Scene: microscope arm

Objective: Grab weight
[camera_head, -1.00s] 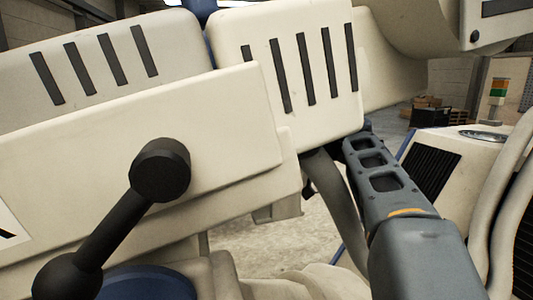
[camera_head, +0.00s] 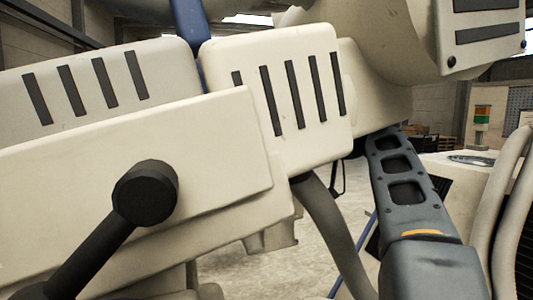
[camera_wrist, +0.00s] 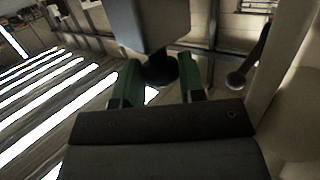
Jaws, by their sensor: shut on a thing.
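The weight appears to be the grey block with a dark round knob (camera_wrist: 160,70) at its lower end, in the wrist view. My gripper (camera_wrist: 158,88) has green fingers on either side of this knob and is shut on it. The block's upper part runs out of the picture. In the head view my grey arm rises at the right, and its end is hidden behind the large cream microscope arm (camera_head: 130,150). Neither the gripper nor the grip on the knob shows there.
A black lever with round ends (camera_head: 145,190) sticks out from the microscope arm at the front left. A grey hose (camera_head: 335,215) hangs beside my arm. Thick pale tubes (camera_head: 497,200) stand at the right. A black ball-ended lever (camera_wrist: 236,80) is right of my gripper.

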